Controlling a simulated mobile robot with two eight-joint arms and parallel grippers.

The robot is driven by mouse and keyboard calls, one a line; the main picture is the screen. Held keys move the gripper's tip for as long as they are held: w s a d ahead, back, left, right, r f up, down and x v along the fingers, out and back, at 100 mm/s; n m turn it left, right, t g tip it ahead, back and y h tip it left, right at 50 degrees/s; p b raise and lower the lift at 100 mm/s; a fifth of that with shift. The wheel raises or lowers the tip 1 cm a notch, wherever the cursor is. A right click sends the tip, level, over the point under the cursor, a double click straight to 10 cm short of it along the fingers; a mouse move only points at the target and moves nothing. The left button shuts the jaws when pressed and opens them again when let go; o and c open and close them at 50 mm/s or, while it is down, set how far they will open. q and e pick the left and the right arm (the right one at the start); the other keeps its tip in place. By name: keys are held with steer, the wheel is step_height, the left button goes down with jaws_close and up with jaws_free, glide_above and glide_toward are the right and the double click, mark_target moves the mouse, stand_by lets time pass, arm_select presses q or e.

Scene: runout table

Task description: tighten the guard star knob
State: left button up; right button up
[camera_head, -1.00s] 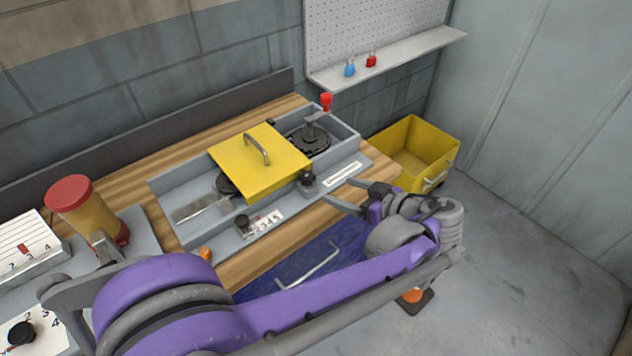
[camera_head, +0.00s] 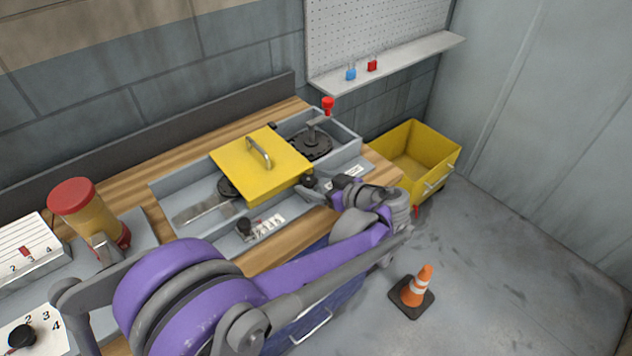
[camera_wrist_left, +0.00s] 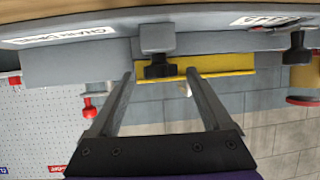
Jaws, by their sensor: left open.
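The black star knob (camera_head: 309,181) is on a grey block at the front right corner of the yellow guard (camera_head: 235,168). In the left wrist view, which is upside down, the knob (camera_wrist_left: 158,69) shows dark against the yellow guard edge (camera_wrist_left: 225,63). My left gripper (camera_head: 318,189) is open and points at the knob from the front right. In the wrist view its two fingers (camera_wrist_left: 159,78) lie left and right of the knob, with a gap on each side. Whether the fingertips reach the knob's depth is hard to tell. My right gripper is not in view.
A black selector knob (camera_head: 243,225) sits on the housing front. A red-topped lever (camera_head: 328,104) stands at the back right. A yellow bin (camera_head: 437,150) is right of the table, and an orange cone (camera_head: 420,284) stands on the floor. The floor at right is clear.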

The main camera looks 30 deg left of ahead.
arm_select(q)
jaws_close()
stand_by(0.3)
steer(key=shift+s+m+t, duration=0.1)
steer(key=shift+m+t, duration=0.2)
steer(key=shift+t, duration=0.1)
steer(key=m+t+h, duration=0.1)
steer(key=m+t, duration=0.1)
steer(key=shift+s+a+m+t+h+p, duration=0.2)
steer(key=shift+s+m+t+h+p, duration=0.1)
steer(key=shift+s+t+h+p, duration=0.1)
steer(key=shift+s+a+m+t+h+p, duration=0.1)
steer(key=shift+m+t+h+p, duration=0.1)
steer(key=shift+m+t+h, duration=0.4)
steer(key=shift+a+m+t+h+p, duration=0.15)
steer(key=shift+m+t+h, duration=0.25)
steer(key=shift+m+t, duration=0.35)
jaws_free()
